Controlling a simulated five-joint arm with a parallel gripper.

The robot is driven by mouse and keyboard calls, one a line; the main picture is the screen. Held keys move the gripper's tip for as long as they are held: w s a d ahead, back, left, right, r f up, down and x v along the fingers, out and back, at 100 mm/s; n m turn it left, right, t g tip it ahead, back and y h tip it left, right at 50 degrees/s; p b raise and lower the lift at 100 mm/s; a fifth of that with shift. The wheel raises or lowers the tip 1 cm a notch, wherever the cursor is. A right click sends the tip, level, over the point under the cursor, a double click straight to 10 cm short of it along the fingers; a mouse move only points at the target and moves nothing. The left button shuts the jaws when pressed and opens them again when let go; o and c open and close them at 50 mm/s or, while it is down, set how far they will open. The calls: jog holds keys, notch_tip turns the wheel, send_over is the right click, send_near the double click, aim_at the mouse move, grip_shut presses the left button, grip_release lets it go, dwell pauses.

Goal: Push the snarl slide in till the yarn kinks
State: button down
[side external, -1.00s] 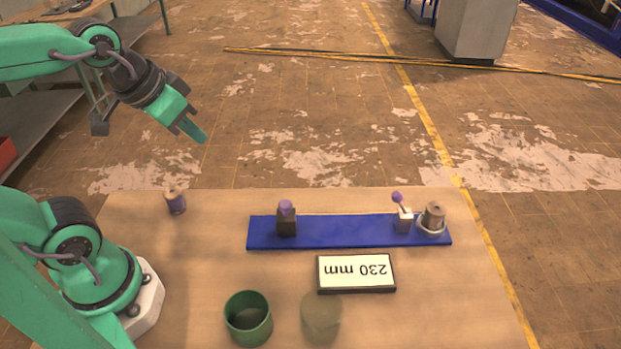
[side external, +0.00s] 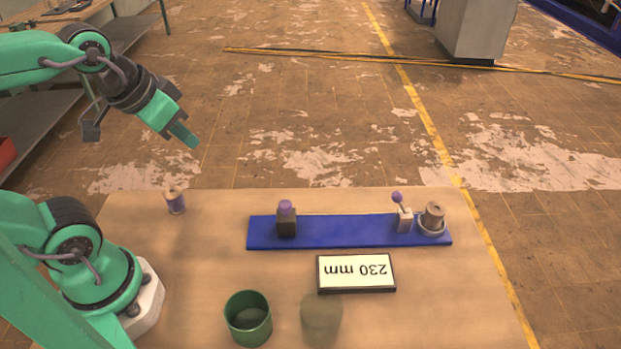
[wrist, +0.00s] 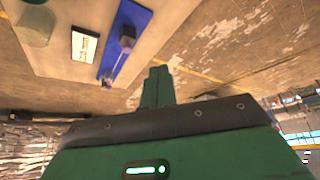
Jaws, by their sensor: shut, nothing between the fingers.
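A blue rail (side external: 325,234) lies on the table. On its left end stands a dark block with a purple top (side external: 286,219). Toward its right end is a small pale block with a purple ball-topped lever (side external: 403,215), tilted left. Beside it a brown spool (side external: 433,215) sits in a pale ring. I cannot tell for sure which part is the snarl slide, and I see no yarn strand. My gripper (side external: 187,137) is shut and empty, high up and left of the rail. In the wrist view my gripper (wrist: 157,84) points past the rail (wrist: 126,40).
A sign reading 230 mm (side external: 356,272), upside down, lies in front of the rail. A green cup (side external: 248,318) and a dull olive cylinder (side external: 321,316) stand near the front. A spool with purple yarn (side external: 175,200) stands at the table's back left. Bare table lies between.

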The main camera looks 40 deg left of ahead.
jog(key=c, duration=1.3)
grip_release()
jog(key=shift+w, duration=0.1)
jog(key=shift+c, duration=0.2)
jog(key=shift+o, duration=0.8)
jog(key=shift+w+d, duration=0.15)
jog(key=shift+w, duration=0.05)
jog(key=g, duration=0.6)
send_over(285, 204)
notch_tip(285, 204, down, 9)
jog(key=shift+r, duration=0.15)
jog(key=shift+w, duration=0.1)
jog(key=shift+f, duration=0.2)
jog(key=shift+f, duration=3.85)
